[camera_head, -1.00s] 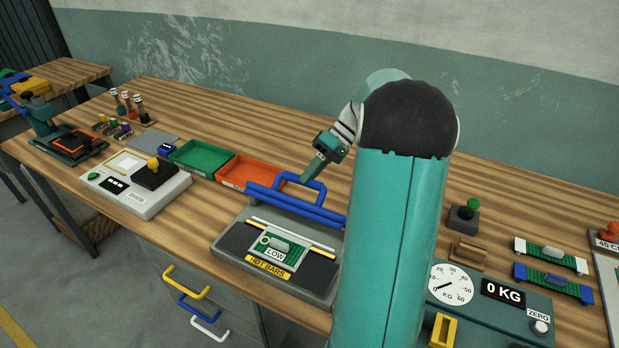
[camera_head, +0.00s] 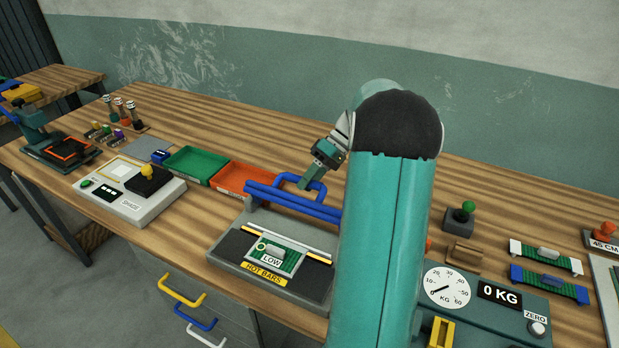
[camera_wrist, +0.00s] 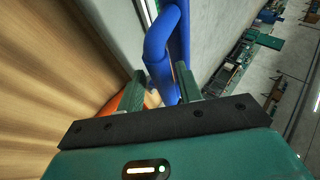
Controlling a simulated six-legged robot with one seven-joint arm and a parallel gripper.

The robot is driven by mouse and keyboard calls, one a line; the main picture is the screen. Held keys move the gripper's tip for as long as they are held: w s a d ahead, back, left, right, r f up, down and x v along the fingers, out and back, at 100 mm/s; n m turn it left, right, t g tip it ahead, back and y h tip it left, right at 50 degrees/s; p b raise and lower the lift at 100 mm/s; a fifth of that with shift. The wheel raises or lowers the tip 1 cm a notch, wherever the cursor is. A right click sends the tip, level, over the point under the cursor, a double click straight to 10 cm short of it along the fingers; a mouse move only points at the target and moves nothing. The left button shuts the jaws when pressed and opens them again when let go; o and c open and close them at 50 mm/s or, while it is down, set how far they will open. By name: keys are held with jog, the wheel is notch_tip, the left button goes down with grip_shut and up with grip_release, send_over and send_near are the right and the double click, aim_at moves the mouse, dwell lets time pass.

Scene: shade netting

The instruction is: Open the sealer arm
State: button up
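The sealer (camera_head: 225,254) is a grey and black base on the bench. A green board labelled LOW lies on it, above the yellow HOT BARS label. Its blue arm (camera_head: 262,196) is a pair of bars above the rear of the base, with a looped blue handle (camera_head: 322,190). My gripper (camera_head: 305,184) points down at that handle. In the wrist view my gripper (camera_wrist: 160,80) is open, and the blue handle (camera_wrist: 158,50) runs between the fingers, with some space beside the left one. Contact with the right finger cannot be told. My teal arm hides the sealer's right end.
Green (camera_head: 196,163) and orange (camera_head: 231,178) trays lie left behind the sealer. A white machine (camera_head: 125,195) stands to the left. A scale (camera_head: 475,310) stands to the right. The bench behind the handle is clear.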

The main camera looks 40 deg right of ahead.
jog(key=shift+r, duration=0.2)
jog(key=v, duration=1.3)
jog(key=shift+d+r, duration=0.25)
jog(key=shift+r, duration=0.05)
jog(key=shift+s, duration=0.15)
jog(key=shift+s+f, duration=0.1)
jog(key=shift+f, duration=0.05)
jog(key=c, duration=0.6)
jog(key=f+m+t+y, duration=0.1)
jog(key=t, duration=0.1)
jog(key=s+f+m+t, duration=0.1)
jog(key=f+m+t, duration=0.1)
jog(key=s+f+m+t+y, duration=0.1)
jog(key=f+m, duration=0.1)
jog(key=shift+a+t+y, duration=0.25)
jog(key=shift+t+y, duration=0.05)
jog(key=shift+t, duration=0.1)
grip_shut()
notch_tip(320, 180, down, 4)
jog(key=s+d+m+t+h, duration=0.2)
jog(key=s+m+t, duration=0.1)
jog(key=m+t, duration=0.4)
jog(key=w+a, duration=0.7)
jog(key=a, duration=0.2)
